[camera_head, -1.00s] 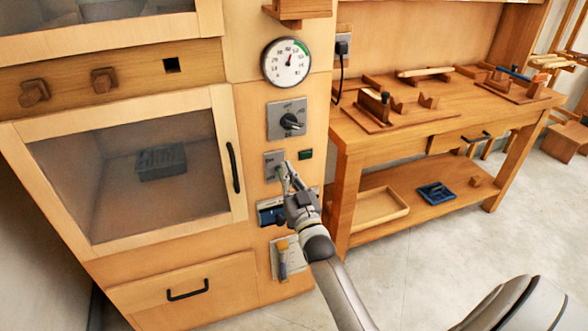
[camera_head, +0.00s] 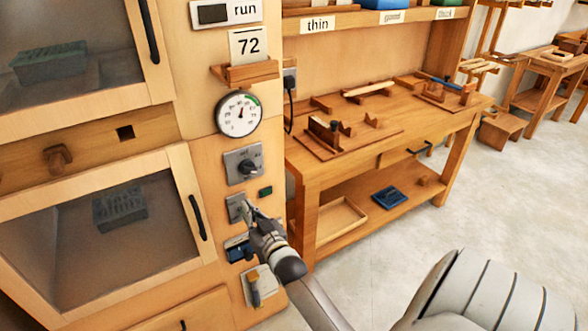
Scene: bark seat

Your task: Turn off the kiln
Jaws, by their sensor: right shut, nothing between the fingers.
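The kiln is a wooden cabinet (camera_head: 208,165) with glazed doors at the left of the head view. Its front panel carries a round dial gauge (camera_head: 239,114), a grey plate with a black rotary knob (camera_head: 247,166), a small green indicator (camera_head: 265,192) and a small grey switch plate (camera_head: 235,208). My right gripper (camera_head: 249,208) is shut and empty, its fingertips at or just in front of the switch plate and partly covering it. I cannot tell whether they touch it. My left gripper is not in view.
A sign reading "run" (camera_head: 227,12) and a "72" card (camera_head: 248,46) are above the gauge. A workbench (camera_head: 300,168) with wooden tools stands right; open floor lies in front.

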